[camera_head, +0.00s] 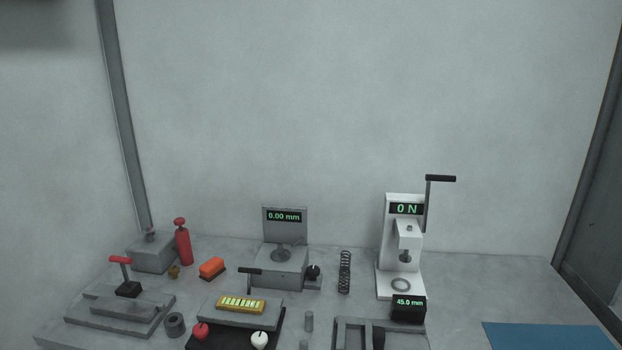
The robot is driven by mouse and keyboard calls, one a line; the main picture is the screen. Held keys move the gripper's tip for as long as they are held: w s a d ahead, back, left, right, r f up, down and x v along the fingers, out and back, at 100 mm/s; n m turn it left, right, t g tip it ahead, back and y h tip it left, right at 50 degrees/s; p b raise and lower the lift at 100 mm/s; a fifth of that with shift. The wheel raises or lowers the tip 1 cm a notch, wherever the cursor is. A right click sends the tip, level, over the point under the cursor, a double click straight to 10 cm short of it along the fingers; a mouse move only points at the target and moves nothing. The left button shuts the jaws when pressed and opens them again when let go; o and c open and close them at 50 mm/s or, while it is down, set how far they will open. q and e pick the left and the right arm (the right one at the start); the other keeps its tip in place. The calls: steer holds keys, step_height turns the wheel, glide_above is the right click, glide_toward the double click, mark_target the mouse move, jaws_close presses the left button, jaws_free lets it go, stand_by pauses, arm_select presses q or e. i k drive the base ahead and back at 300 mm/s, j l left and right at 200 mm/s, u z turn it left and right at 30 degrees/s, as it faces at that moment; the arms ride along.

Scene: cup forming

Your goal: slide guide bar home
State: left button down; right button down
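A grey frame (339,335) is cut off by the bottom edge, right of centre. A black readout (408,309) at its back right corner shows 45.0 mm. A dark upright piece (379,338) stands inside the frame. I cannot tell which part is the guide bar. Neither of my grippers shows in the head view.
A white press (387,240) reading 0 N stands behind the frame, its lever raised. A spring (344,272) and grey gauge (281,265) reading 0.00 mm are left of it. A red-handled fixture (120,312) is far left. A blue mat (545,336) lies right; the table between is clear.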

mark_target(141, 312)
steer(key=u, duration=1.25)
